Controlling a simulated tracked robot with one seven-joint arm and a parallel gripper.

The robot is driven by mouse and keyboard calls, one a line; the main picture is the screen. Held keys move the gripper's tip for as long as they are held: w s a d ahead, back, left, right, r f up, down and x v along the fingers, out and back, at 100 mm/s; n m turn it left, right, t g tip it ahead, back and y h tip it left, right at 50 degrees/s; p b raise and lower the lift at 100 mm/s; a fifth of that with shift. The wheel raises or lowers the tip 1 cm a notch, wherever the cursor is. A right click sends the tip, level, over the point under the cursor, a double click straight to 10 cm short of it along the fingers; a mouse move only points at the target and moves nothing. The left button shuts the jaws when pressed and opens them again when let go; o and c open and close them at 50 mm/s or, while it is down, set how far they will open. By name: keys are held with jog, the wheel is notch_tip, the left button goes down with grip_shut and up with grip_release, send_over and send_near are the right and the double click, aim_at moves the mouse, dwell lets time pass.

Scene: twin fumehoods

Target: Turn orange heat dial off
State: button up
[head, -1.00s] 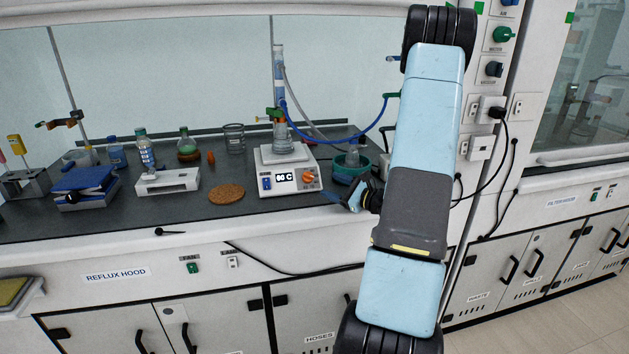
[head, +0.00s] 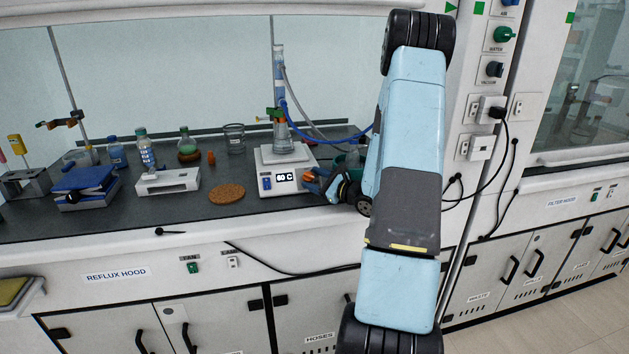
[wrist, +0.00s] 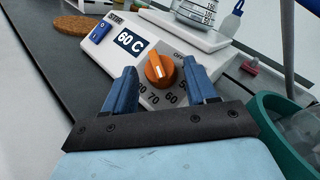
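The orange heat dial (wrist: 159,70) is on the sloped front of the white hotplate (head: 266,170). In the wrist view my gripper (wrist: 159,78) is open, with one blue finger on each side of the dial. I cannot tell whether the fingers touch it. The dial's white mark points up and slightly left, while the OFF label is at its upper right. The hotplate display (wrist: 131,41) reads 60 C. In the head view my gripper (head: 318,184) is at the hotplate's right front and largely covers the dial.
A blue rocker switch (wrist: 101,31) is left of the display. A flask (head: 282,136) with a condenser and blue hose stands on the hotplate. A green bowl (wrist: 285,140) is close on the gripper's right. A cork mat (head: 227,193) lies left on the dark bench.

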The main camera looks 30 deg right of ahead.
aim_at(308, 174)
jog(key=c, duration=0.9)
jog(key=shift+n, duration=0.4)
jog(key=n+g+y, duration=0.1)
jog(key=n+g, duration=0.2)
jog(key=n+g+y, duration=0.1)
jog(key=n+g, duration=0.1)
jog(key=shift+w+d+r+y, duration=0.3)
jog(key=shift+r, duration=0.05)
jog(key=n+g, duration=0.3)
jog(key=g, duration=0.1)
jog(key=n+g, duration=0.1)
jog(key=n, duration=0.1)
jog(key=shift+w+r+n+g, duration=0.3)
jog(key=shift+w+r+g, duration=0.1)
jog(key=n+g+h, duration=0.2)
jog(key=n+g, duration=0.1)
jog(key=w+n+g+h, duration=0.1)
jog(key=shift+a+r+n+g, duration=0.3)
jog(key=shift+r+n, duration=0.05)
jog(key=shift+n, duration=0.05)
jog(key=n+g+h, duration=0.1)
jog(key=n+h, duration=0.1)
jog(key=shift+w+a+g+h, duration=0.1)
jog(key=shift+a+g+h, duration=0.2)
jog(key=shift+g, duration=0.1)
jog(key=shift+a+n+g+h, duration=0.1)
jog(key=shift+n+g+h, duration=0.4)
jog(key=shift+n+h, duration=0.4)
